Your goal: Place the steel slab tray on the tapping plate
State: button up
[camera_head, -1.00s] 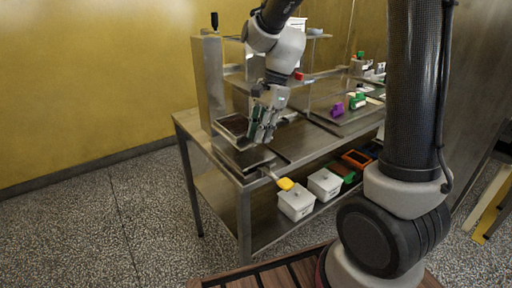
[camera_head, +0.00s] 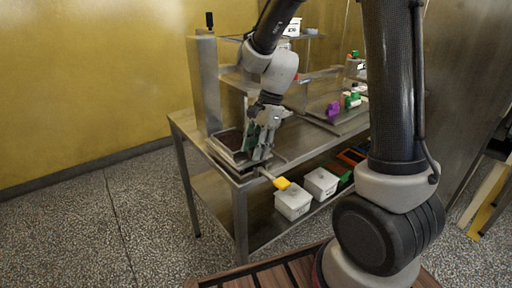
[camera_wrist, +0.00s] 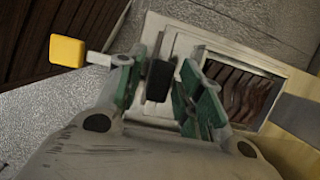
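The steel slab tray (camera_head: 223,143), a shallow tray with dark brown contents, is low over the front left corner of the steel table. It also shows in the wrist view (camera_wrist: 283,72). My gripper (camera_head: 258,150) is at its right end. In the wrist view, my green-padded fingers (camera_wrist: 160,85) stand either side of a black grip at the tray's end and appear closed on it. The tapping plate (camera_head: 246,174) lies beneath, mostly hidden by the tray and gripper. I cannot tell whether the tray touches it.
A rod with a yellow knob (camera_head: 282,183) sticks out at the table's front edge. A steel upright (camera_head: 205,85) stands behind the tray. White lidded tubs (camera_head: 293,202) sit on the lower shelf. Purple and green items (camera_head: 334,109) stand farther right on the table.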

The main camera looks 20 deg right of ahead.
jog(key=s+v, duration=0.1)
jog(key=v, duration=1)
jog(key=s+d+r+n+t+h, duration=0.1)
jog(key=s+d+r+n+t, duration=0.1)
jog(key=s+d+n, duration=0.3)
jog(key=s+d+r+n+t+h, duration=0.2)
jog(key=s+d+n, duration=0.4)
jog(key=s+n, duration=0.3)
jog(key=s+r+t, duration=0.1)
jog(key=s, duration=0.3)
jog(key=shift+s+d, duration=0.3)
jog(key=shift+d, duration=0.05)
